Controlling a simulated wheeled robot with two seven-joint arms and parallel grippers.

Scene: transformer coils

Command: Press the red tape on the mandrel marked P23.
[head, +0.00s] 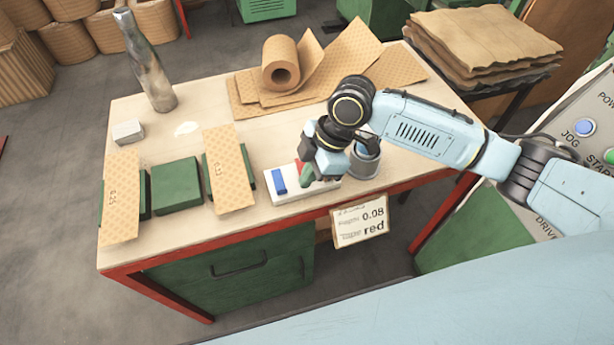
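A green piece (306,176) also shows at the gripper's left side. My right gripper (322,172) points down over the right part of this block and hides much of it. I cannot tell whether its fingers are open or hold anything. No mandrel with a readable P23 mark shows. My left gripper is out of view.
A hanging card (360,222) reads "0.08" and "red". A grey cup (364,160) stands right of my gripper. The table centre is mostly clear.

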